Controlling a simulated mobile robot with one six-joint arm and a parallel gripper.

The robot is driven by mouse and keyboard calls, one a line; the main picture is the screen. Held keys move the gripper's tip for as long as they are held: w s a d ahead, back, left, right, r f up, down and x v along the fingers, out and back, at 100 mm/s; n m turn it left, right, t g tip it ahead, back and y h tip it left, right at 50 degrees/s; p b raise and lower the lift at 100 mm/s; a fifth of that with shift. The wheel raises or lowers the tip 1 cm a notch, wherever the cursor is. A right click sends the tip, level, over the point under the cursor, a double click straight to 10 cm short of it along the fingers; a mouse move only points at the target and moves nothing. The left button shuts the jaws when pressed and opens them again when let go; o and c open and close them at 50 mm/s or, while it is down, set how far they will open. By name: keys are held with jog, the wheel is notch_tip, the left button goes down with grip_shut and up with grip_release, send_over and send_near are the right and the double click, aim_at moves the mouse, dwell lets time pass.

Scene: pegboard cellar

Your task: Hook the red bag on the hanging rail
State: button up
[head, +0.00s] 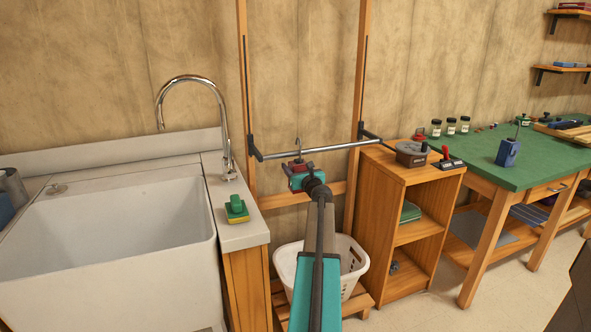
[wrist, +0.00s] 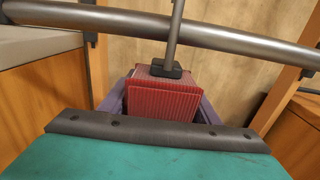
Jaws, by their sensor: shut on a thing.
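The red bag (head: 298,168) is held up in front of the wooden frame, at the left part of the hanging rail (head: 345,148). My gripper (head: 301,180) is shut on the bag; its fingers show on both sides of the ribbed red body (wrist: 164,100) in the wrist view. A grey hook (head: 298,143) rises from the bag's top, its tip above the rail line in the head view. In the wrist view its stem (wrist: 174,38) crosses the rail (wrist: 125,23). The hook's tip is out of that view, so I cannot tell whether it is over the rail.
A white sink (head: 110,245) with a tall tap (head: 222,130) stands left. A white basket (head: 350,262) sits below my arm. A wooden shelf unit (head: 405,180) stands right of the rail, beside a green-topped workbench (head: 480,160). The wall is close behind the rail.

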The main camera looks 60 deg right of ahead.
jog(key=shift+f+b, duration=1.15)
jog(key=shift+f, duration=0.6)
jog(key=o, duration=1.3)
jog(key=shift+c, duration=0.2)
jog(key=shift+s+a, duration=0.1)
jog(key=shift+s, duration=0.05)
jog(key=v, duration=1.3)
jog(key=shift+a+p, duration=0.25)
jog(key=shift+p, duration=0.15)
jog(key=shift+s, duration=0.3)
